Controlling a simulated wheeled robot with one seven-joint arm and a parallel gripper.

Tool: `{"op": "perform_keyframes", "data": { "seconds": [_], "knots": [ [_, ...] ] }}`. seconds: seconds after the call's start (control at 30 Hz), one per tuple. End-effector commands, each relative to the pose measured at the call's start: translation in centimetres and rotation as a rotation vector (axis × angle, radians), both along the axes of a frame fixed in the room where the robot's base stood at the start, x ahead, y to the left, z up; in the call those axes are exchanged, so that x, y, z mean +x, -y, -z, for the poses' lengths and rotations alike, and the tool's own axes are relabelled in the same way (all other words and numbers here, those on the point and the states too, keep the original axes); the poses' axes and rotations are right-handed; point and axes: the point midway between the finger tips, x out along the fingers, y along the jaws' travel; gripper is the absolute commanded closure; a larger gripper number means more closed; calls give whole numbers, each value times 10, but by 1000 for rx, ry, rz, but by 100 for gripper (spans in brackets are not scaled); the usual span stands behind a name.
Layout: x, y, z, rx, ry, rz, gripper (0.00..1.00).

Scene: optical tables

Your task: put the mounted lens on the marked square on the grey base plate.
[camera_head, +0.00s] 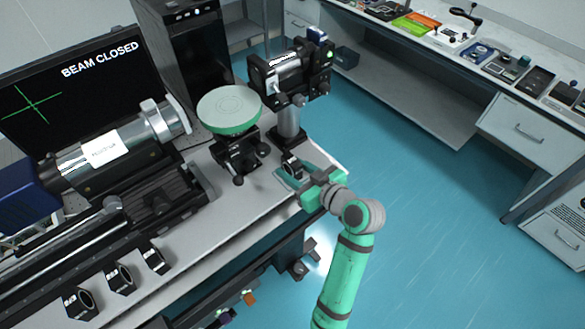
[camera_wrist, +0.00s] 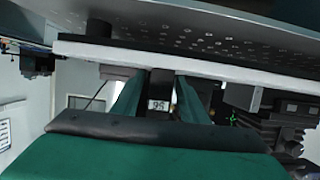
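My gripper (camera_head: 290,172) is at the right end of the bench, close to its top. A small black mount (camera_head: 291,162) shows at its fingertips. In the wrist view, the two dark green fingers of my gripper (camera_wrist: 158,100) stand on either side of a black mount (camera_wrist: 158,90) with a small pale label reading "95". The fingers appear closed on it. The lens glass is hidden. Three more black mounts with white labels stand at the bench's front left: one (camera_head: 80,303), one (camera_head: 120,278) and one (camera_head: 153,260). I cannot make out the marked square or the grey base plate.
A round pale green-topped stage (camera_head: 229,108) and a black instrument on a post (camera_head: 289,122) stand just behind my gripper. A large cylinder on a rail (camera_head: 105,150) fills the left. The screen (camera_head: 60,85) reads "BEAM CLOSED". Blue floor (camera_head: 430,180) lies open to the right.

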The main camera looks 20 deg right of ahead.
Motion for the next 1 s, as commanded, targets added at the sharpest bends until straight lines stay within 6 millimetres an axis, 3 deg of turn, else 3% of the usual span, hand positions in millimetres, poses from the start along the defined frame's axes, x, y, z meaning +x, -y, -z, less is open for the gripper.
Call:
{"op": "perform_keyframes", "data": {
  "seconds": [0.37,1.0],
  "knots": [
    [0,0,-5,-2,1,0,60],
    [-94,35,-40,-1,0,2,60]
  ]
}}
